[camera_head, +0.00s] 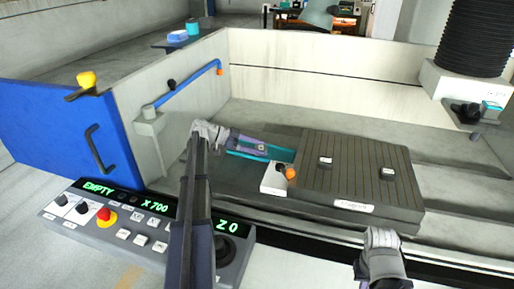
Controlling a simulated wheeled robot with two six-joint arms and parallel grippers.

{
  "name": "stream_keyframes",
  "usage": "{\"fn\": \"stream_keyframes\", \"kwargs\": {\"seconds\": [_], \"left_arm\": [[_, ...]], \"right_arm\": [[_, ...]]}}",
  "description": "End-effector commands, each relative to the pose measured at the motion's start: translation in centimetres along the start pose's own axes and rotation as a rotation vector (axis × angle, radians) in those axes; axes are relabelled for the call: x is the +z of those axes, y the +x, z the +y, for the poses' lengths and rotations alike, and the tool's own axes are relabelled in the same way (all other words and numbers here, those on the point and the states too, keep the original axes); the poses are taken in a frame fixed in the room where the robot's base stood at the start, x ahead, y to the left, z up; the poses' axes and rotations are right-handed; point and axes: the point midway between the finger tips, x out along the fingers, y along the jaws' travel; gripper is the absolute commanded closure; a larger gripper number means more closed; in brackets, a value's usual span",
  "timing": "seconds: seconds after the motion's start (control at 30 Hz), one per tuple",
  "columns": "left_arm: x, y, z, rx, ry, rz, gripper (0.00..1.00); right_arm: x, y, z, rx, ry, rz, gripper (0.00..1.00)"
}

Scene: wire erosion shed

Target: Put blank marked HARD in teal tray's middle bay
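The teal tray (284,154) lies in the machine basin against the left side of the dark grooved table. My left gripper (264,148) reaches over the tray from the left and covers much of it, so its bays are hard to make out. I cannot tell whether its fingers are open or hold anything.
The grooved table (350,150) has bare space around the blocks. A white block with an orange knob (290,173) stands at its left edge. A control panel (130,228), a blue door (60,130) and a blue hose (190,82) lie left. A black bellows column (475,35) hangs right.

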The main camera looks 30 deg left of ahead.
Motion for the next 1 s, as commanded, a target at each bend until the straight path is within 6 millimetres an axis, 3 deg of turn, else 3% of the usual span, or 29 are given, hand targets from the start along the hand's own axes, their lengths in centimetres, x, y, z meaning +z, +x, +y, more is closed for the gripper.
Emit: {"fn": "stream_keyframes", "kwargs": {"seconds": [0.27,0.7,1.0], "left_arm": [[-0.2,-0.4,0.0,-0.001,0.000,0.000,0.30],[-0.4,-6.7,-0.1,-0.002,-0.001,0.000,0.30],[-0.1,-7.6,0.0,0.001,0.000,0.000,0.30]], "right_arm": [[0.0,-0.4,0.0,0.000,0.000,0.000,1.00],[0.2,-2.9,0.3,0.000,0.000,0.000,1.00],[0.2,-3.0,0.3,0.000,0.000,0.000,1.00]]}}
